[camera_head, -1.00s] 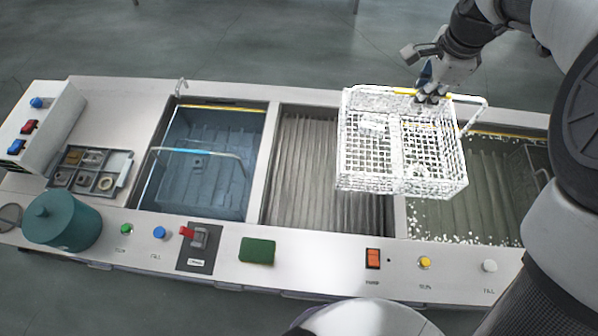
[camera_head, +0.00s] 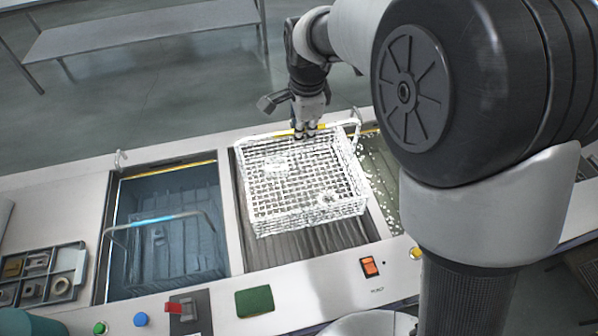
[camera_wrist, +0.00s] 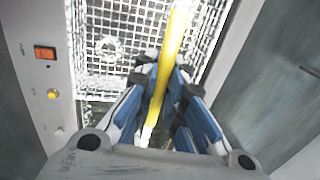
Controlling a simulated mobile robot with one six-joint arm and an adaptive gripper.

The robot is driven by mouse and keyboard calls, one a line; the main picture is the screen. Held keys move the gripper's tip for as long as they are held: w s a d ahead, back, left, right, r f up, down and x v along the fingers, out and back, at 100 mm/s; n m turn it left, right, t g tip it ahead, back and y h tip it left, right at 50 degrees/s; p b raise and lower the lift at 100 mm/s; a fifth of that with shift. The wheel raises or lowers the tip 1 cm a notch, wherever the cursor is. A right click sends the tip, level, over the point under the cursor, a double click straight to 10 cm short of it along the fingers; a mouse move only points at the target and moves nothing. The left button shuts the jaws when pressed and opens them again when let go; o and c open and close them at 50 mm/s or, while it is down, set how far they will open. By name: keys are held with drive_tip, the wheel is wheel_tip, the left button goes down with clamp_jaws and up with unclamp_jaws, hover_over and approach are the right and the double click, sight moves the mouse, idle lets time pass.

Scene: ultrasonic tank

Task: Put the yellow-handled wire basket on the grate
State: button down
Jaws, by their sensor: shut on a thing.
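The white wire basket (camera_head: 300,185) hangs from my gripper (camera_head: 306,132), which is shut on its yellow handle. In the wrist view the yellow handle (camera_wrist: 170,50) runs between the blue-sided fingers of my gripper (camera_wrist: 163,85). The basket is over the ribbed grate (camera_head: 300,248) in the middle bay and hides most of it. I cannot tell how far the basket is above the grate. Pale round parts lie inside the basket, with white specks on the mesh.
The left tank (camera_head: 165,275) holds a second basket with a blue handle (camera_head: 155,220). The right tank (camera_head: 378,165) has white foam and is partly hidden by my arm. A parts tray (camera_head: 72,262), a red switch (camera_head: 180,306) and a green pad (camera_head: 254,302) lie along the bench.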

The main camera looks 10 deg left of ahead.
wheel_tip(320, 180, down, 13)
drive_tip(key=b, duration=0.2)
drive_tip(key=shift+a+f+b, duration=0.1)
drive_tip(key=shift+f+b, duration=0.1)
drive_tip(key=shift+b, duration=0.1)
drive_tip(key=shift+r, duration=0.1)
drive_tip(key=c, duration=2.1)
unclamp_jaws()
drive_tip(key=shift+f, duration=0.2)
drive_tip(key=o, duration=0.4)
